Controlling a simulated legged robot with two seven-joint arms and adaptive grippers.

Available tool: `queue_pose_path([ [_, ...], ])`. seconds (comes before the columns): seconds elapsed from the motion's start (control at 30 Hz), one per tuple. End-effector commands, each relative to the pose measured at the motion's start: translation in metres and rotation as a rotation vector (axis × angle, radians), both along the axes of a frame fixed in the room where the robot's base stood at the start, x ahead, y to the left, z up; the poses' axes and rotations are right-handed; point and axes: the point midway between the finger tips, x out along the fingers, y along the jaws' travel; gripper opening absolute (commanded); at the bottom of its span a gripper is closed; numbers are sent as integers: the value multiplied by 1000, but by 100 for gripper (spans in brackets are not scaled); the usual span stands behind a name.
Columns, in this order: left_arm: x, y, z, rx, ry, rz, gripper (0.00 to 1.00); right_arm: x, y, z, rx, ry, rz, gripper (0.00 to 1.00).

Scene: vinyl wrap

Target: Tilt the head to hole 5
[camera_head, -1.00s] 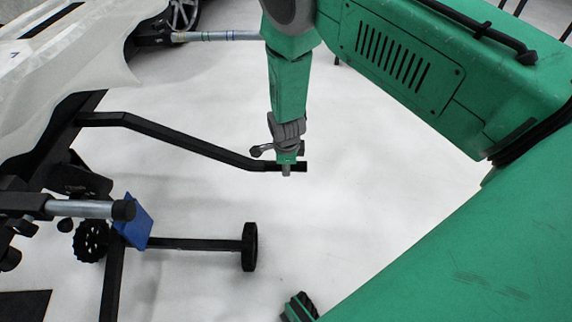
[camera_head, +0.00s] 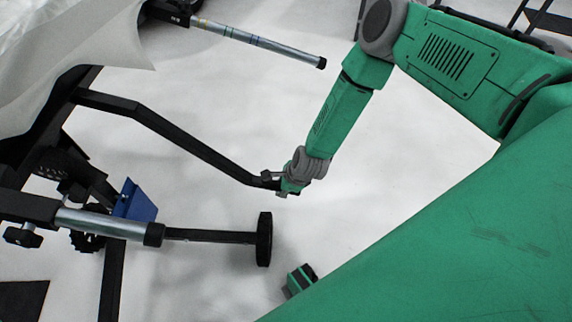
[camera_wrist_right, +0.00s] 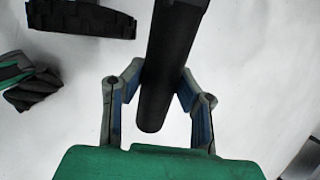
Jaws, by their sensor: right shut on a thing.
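My right gripper (camera_head: 279,188) is at the free end of a bent black bar (camera_head: 190,146), which runs from the stand at the left. In the right wrist view the gripper (camera_wrist_right: 161,78) is shut on the bar (camera_wrist_right: 170,45), its fingers on both sides and the bar end reaching between them toward the palm. An upper steel tube (camera_head: 255,41) with coloured bands and a lower steel tube (camera_head: 105,225) stick out from the stand. No hole numbers are legible. My left gripper is not in view.
A blue plate (camera_head: 135,203) sits by the lower tube. White sheeting (camera_head: 65,50) covers the upper left. The pale floor (camera_head: 390,170) is clear to the right.

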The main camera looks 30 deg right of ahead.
Motion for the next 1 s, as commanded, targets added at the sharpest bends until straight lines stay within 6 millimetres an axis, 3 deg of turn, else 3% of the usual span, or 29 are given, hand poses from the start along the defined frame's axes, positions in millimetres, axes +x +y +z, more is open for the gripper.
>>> queue_pose_path([
  [0.23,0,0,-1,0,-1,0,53,-2,6,-4,9,9,6,0],
  [0.27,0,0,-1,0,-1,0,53,-2,6,-4,9,9,7,29],
  [0.3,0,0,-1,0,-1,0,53,-2,6,-4,9,9,7,43],
  [0.33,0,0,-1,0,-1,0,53,-2,6,-4,8,9,6,49],
  [0.73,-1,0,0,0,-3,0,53,-2,2,4,5,2,2,49],
  [1.0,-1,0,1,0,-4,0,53,-19,-7,51,7,1,2,49],
])
